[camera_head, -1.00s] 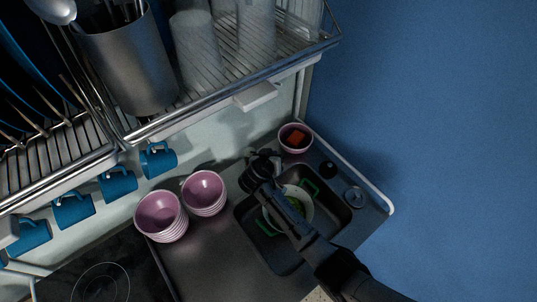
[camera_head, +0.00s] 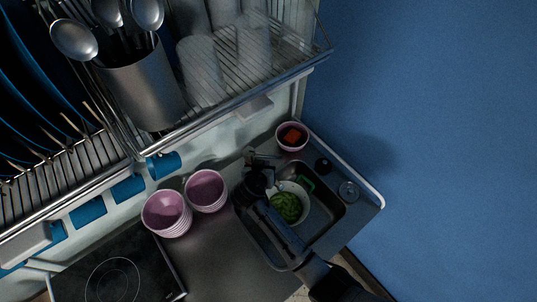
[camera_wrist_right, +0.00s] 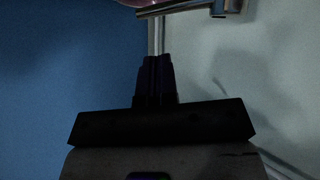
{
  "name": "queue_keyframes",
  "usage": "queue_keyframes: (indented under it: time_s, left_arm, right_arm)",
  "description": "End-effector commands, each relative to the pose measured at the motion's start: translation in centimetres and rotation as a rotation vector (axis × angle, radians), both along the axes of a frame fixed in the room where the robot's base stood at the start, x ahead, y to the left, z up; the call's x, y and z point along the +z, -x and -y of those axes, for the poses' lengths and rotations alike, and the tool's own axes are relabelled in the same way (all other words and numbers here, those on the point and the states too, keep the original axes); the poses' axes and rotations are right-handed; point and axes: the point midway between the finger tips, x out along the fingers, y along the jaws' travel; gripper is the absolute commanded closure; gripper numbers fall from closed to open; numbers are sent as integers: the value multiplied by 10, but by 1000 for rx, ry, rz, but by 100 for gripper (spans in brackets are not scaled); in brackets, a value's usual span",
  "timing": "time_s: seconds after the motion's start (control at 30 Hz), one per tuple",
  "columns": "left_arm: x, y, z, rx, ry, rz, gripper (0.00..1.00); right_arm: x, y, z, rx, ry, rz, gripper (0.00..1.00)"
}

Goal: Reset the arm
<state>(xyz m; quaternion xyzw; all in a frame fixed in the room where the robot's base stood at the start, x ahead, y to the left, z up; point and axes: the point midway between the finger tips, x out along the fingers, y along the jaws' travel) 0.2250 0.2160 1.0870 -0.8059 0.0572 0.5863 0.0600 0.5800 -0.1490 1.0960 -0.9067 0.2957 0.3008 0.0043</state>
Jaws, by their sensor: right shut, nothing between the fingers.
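My right arm reaches in from the bottom right in the head view, and my right gripper (camera_head: 257,176) is over the left back side of the sink (camera_head: 246,232). In the right wrist view its dark fingers (camera_wrist_right: 156,78) are together, with nothing between them. A white bowl or colander with a green, round-patterned thing (camera_head: 285,207) sits in the sink, partly hidden by my arm. My left gripper is not in view.
Two stacks of pink bowls (camera_head: 167,212) (camera_head: 206,189) stand left of the sink. A pink bowl with a red item (camera_head: 291,136) stands behind it. Blue mugs (camera_head: 128,188) hang under a wire dish rack (camera_head: 215,97). A dark cooktop (camera_head: 115,272) lies at the lower left.

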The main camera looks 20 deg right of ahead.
Motion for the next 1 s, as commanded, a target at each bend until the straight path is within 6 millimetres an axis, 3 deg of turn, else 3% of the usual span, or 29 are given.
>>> queue_keyframes:
  time_s: [0.03, 0.3, 0.77, 1.0]
  left_arm:
    - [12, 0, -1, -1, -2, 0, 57]
    - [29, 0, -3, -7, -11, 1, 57]
    - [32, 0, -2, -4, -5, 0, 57]
    - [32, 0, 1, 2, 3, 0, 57]
  right_arm:
    - [10, 7, -6, 1, -2, -1, 100]
    - [25, 28, -24, 1, -1, -1, 100]
    - [29, 34, -28, 9, 9, -6, 100]
    - [22, 39, -28, 114, 124, -164, 100]
